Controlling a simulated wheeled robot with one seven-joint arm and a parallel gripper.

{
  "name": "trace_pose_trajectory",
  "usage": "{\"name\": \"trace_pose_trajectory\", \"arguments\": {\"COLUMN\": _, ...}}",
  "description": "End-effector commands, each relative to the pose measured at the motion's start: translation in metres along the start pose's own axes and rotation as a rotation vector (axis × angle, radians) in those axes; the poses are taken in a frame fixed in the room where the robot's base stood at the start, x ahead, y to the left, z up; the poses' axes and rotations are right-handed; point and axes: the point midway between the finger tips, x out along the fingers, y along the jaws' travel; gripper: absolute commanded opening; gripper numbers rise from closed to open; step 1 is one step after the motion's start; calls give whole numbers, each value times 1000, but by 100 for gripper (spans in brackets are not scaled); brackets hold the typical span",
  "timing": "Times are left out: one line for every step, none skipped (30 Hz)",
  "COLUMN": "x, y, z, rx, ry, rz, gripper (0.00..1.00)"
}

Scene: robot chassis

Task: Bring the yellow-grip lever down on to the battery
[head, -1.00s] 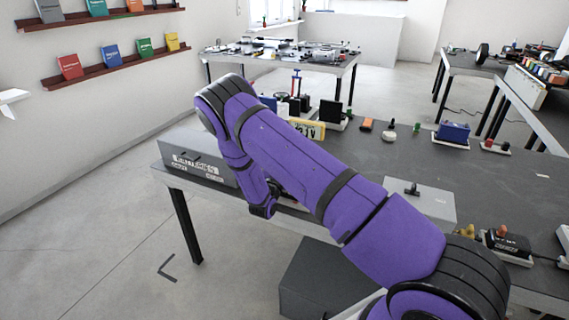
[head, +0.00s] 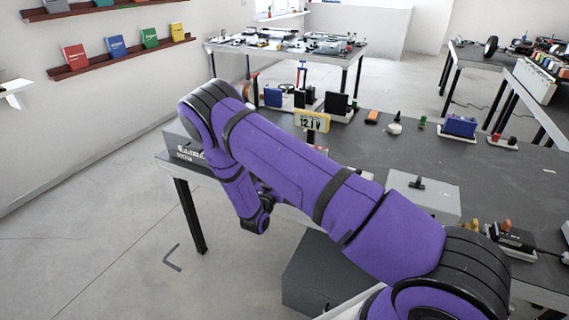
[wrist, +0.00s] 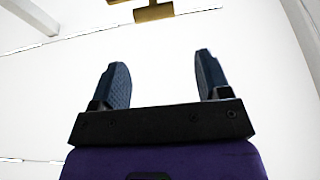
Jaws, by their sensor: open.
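A black battery (head: 515,236) sits in a light base at the near right of the table in the head view. Small yellow-orange grips (head: 476,226) stand just left of it and at its back edge; they are too small to tell which one is the lever's, or how the lever is tilted. The battery and lever do not show in the wrist view.
The dark table (head: 400,165) carries a grey box (head: 424,196), a blue battery-like block (head: 459,125), a yellow display reading 12.1 V (head: 311,121) and a black upright box (head: 338,105). A dark box (head: 318,272) stands on the floor. Bare tabletop lies right of the grey box.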

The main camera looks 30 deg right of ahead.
Motion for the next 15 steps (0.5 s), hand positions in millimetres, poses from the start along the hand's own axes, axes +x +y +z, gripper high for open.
{"name": "trace_pose_trajectory", "arguments": {"x": -7, "y": 0, "z": 0, "rx": 0, "ry": 0, "rz": -1, "gripper": 70}}
{"name": "trace_pose_trajectory", "arguments": {"x": -10, "y": 0, "z": 0, "rx": 0, "ry": 0, "rz": -1, "gripper": 70}}
{"name": "trace_pose_trajectory", "arguments": {"x": -14, "y": 0, "z": 0, "rx": 1, "ry": 0, "rz": -1, "gripper": 70}}
{"name": "trace_pose_trajectory", "arguments": {"x": -16, "y": 0, "z": 0, "rx": 1, "ry": 0, "rz": -1, "gripper": 70}}
{"name": "trace_pose_trajectory", "arguments": {"x": -18, "y": 0, "z": 0, "rx": 0, "ry": 0, "rz": 0, "gripper": 70}}
{"name": "trace_pose_trajectory", "arguments": {"x": -20, "y": 0, "z": 0, "rx": 0, "ry": 0, "rz": 0, "gripper": 70}}
{"name": "trace_pose_trajectory", "arguments": {"x": -22, "y": 0, "z": 0, "rx": 0, "ry": 0, "rz": 0, "gripper": 70}}
{"name": "trace_pose_trajectory", "arguments": {"x": -22, "y": 0, "z": 0, "rx": 0, "ry": 0, "rz": 0, "gripper": 70}}
{"name": "trace_pose_trajectory", "arguments": {"x": -23, "y": 0, "z": 0, "rx": 0, "ry": 0, "rz": 0, "gripper": 70}}
{"name": "trace_pose_trajectory", "arguments": {"x": -24, "y": 0, "z": 0, "rx": 0, "ry": 0, "rz": 0, "gripper": 70}}
{"name": "trace_pose_trajectory", "arguments": {"x": -24, "y": 0, "z": 0, "rx": 0, "ry": 0, "rz": 0, "gripper": 70}}
{"name": "trace_pose_trajectory", "arguments": {"x": -24, "y": 0, "z": 0, "rx": 0, "ry": 0, "rz": 1, "gripper": 70}}
{"name": "trace_pose_trajectory", "arguments": {"x": -24, "y": 0, "z": 0, "rx": 0, "ry": 0, "rz": 1, "gripper": 70}}
{"name": "trace_pose_trajectory", "arguments": {"x": -23, "y": 0, "z": 0, "rx": 0, "ry": 0, "rz": 1, "gripper": 70}}
{"name": "trace_pose_trajectory", "arguments": {"x": -23, "y": 0, "z": 0, "rx": 0, "ry": 0, "rz": 0, "gripper": 70}}
